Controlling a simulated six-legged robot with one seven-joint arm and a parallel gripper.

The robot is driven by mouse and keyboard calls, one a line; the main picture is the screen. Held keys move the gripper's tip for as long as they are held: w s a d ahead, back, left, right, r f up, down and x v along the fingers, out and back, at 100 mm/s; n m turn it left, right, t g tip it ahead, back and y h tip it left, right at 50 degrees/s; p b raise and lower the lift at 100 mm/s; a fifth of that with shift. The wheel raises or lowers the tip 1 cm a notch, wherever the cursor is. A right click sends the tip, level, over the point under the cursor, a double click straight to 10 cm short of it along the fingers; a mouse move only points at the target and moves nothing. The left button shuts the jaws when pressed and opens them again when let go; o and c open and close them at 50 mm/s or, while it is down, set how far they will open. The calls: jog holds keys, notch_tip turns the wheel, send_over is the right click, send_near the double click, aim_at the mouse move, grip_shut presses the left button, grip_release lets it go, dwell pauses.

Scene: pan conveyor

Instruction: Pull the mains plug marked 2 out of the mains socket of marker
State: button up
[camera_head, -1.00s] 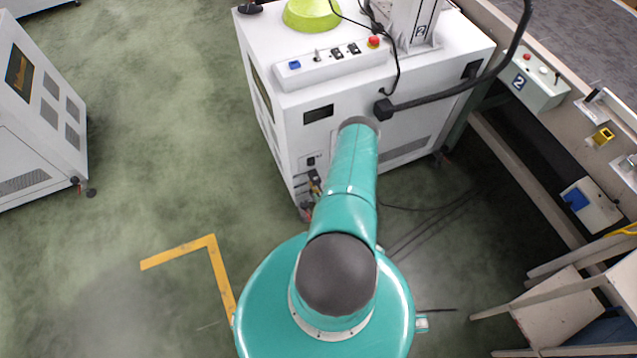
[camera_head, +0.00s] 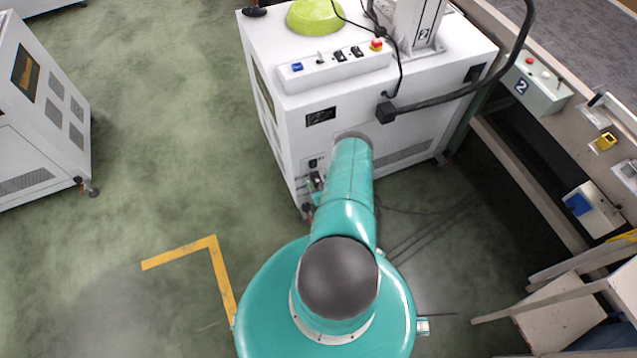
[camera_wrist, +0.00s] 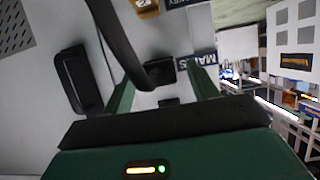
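In the wrist view a black plug (camera_wrist: 161,72) sits against the white cabinet face, with a thick black cable (camera_wrist: 112,30) curving to it from the upper left. A dark label reading "MAINS" (camera_wrist: 198,61) is right of it, partly covered by a finger. My gripper (camera_wrist: 163,74) is open, with one green finger on each side of the plug and visible gaps to it. A yellow tag (camera_wrist: 146,8) is at the top edge; its mark is cut off. In the head view, my arm hides my gripper at the cabinet (camera_head: 290,130).
A black handle-like part (camera_wrist: 78,80) stands out left of the fingers. Small connectors (camera_head: 315,182) show at the cabinet's lower left corner. A thick black cable (camera_head: 450,97) runs from the cabinet to the right. A conveyor frame (camera_head: 530,180) is at the right; floor (camera_head: 170,150) is clear at left.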

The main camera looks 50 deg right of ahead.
grip_shut()
jog(key=shift+s, duration=0.1)
jog(key=shift+s+a, duration=0.5)
jog(key=shift+s, duration=0.25)
jog(key=shift+s+a, duration=0.45)
jog(key=shift+s, duration=0.25)
notch_tip(320, 180, up, 8)
jog(key=shift+f, duration=0.25)
dwell(0.4)
